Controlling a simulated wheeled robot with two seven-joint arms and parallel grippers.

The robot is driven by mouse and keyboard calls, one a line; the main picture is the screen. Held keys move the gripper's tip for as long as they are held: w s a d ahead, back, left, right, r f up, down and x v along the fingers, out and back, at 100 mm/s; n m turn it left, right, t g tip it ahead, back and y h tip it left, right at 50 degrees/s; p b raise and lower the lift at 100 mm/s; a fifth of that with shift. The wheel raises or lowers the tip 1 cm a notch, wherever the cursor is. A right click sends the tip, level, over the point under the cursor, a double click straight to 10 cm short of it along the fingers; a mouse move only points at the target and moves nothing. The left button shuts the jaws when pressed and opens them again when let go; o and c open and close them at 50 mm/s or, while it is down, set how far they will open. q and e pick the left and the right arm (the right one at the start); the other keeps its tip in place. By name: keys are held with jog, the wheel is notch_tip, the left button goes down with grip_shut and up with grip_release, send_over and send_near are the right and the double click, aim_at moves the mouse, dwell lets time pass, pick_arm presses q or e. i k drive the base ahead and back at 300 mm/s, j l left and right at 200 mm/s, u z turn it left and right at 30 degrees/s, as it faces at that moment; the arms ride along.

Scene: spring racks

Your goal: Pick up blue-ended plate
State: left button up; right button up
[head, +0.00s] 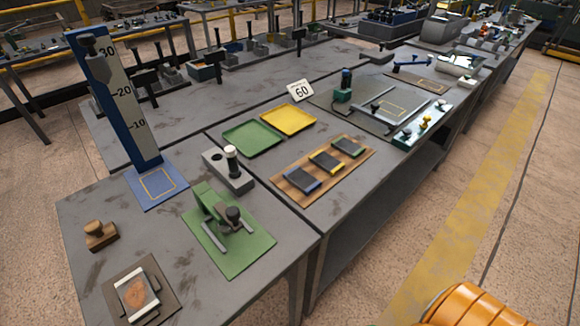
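The blue-ended plate (302,180) is a dark flat block with a blue edge. It lies at the near left end of a brown wooden board (284,189) on the grey table. A yellow-ended plate (326,162) and a green-ended plate (347,146) lie beside it in a row on the same board, with small gaps between them. Neither of my grippers shows in the head view. An orange rounded part at the bottom right looks like my own arm.
A green tray (253,138) and a yellow tray (289,119) lie behind the board, near a "60" sign (299,91). A grey block with a white-topped peg (228,170) and a green fixture (229,226) stand to the left. A tall blue scale (112,95) stands farther left.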

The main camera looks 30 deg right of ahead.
aim_at(304, 182)
jog(key=l+z, duration=0.1)
jog(key=l, duration=0.9)
jog(key=i+l, duration=0.15)
jog(key=l, duration=0.8)
jog(key=k+z, duration=0.05)
